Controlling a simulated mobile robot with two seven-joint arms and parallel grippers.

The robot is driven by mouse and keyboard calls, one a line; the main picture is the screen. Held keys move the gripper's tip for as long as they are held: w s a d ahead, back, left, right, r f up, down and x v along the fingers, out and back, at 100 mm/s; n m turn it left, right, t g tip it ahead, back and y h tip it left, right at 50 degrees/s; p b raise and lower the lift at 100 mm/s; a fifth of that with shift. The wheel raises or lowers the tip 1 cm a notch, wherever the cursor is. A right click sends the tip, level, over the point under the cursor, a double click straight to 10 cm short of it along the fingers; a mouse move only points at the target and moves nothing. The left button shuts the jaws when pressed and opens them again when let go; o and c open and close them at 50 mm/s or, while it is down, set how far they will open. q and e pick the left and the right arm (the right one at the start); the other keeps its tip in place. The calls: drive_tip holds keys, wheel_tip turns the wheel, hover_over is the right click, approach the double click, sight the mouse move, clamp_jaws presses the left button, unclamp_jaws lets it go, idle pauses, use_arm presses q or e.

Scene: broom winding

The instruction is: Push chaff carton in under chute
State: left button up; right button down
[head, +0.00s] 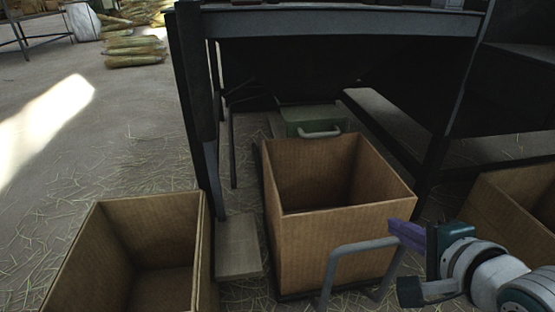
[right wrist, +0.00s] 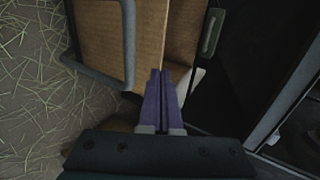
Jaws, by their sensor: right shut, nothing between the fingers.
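An open, empty brown cardboard carton (head: 325,245) stands at the middle of the head view, its rear part between the dark legs of a machine frame (head: 345,23). A grey bar handle (head: 350,250) rises in front of the carton's near side. The carton (right wrist: 152,35) and the handle (right wrist: 128,45) also show in the right wrist view. My right gripper (head: 393,228), with purple fingers, is shut and empty beside the carton's near right corner; whether it touches is unclear. I cannot pick out the chute for certain in the dark. My left gripper is out of view.
Another open carton (head: 85,255) stands at the front left and a third (head: 520,210) at the right edge. A green object with a handle (head: 318,129) sits behind the middle carton. Straw litters the floor; the left floor (head: 130,120) is mostly free.

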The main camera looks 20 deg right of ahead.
sight(363, 210)
drive_tip(key=b+x, duration=0.2)
drive_tip(key=x, duration=0.1)
drive_tip(key=b+x, duration=0.6)
drive_tip(key=x, duration=0.1)
drive_tip(key=shift+s+d+f, duration=0.15)
drive_tip(key=shift+d+f, duration=0.05)
drive_tip(key=shift+d, duration=0.05)
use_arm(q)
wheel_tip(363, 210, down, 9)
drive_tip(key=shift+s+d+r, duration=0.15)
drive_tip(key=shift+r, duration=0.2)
